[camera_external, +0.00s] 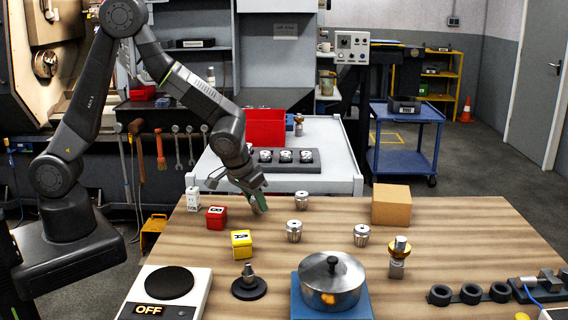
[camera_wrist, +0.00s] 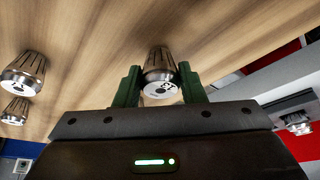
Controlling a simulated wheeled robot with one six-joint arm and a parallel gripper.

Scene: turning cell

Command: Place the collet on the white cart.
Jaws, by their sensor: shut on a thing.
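My gripper (camera_external: 260,203) is low at the back edge of the wooden table. Its green fingers are shut on a silver slotted collet (camera_wrist: 159,72), seen between them in the wrist view. In the external view the held collet is mostly hidden by the fingers, and I cannot tell whether it touches the table. The white cart (camera_external: 343,160) stands behind the table. Three other collets stand on the table: one near the back (camera_external: 302,200), one in the middle (camera_external: 294,231) and one to the right (camera_external: 361,235).
On the cart are a red bin (camera_external: 265,127) and a dark tray (camera_external: 312,160) with several collets. The table also holds red (camera_external: 216,217) and yellow (camera_external: 241,244) blocks, a cardboard box (camera_external: 391,204) and a pot (camera_external: 331,283). The cart's right part looks bare.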

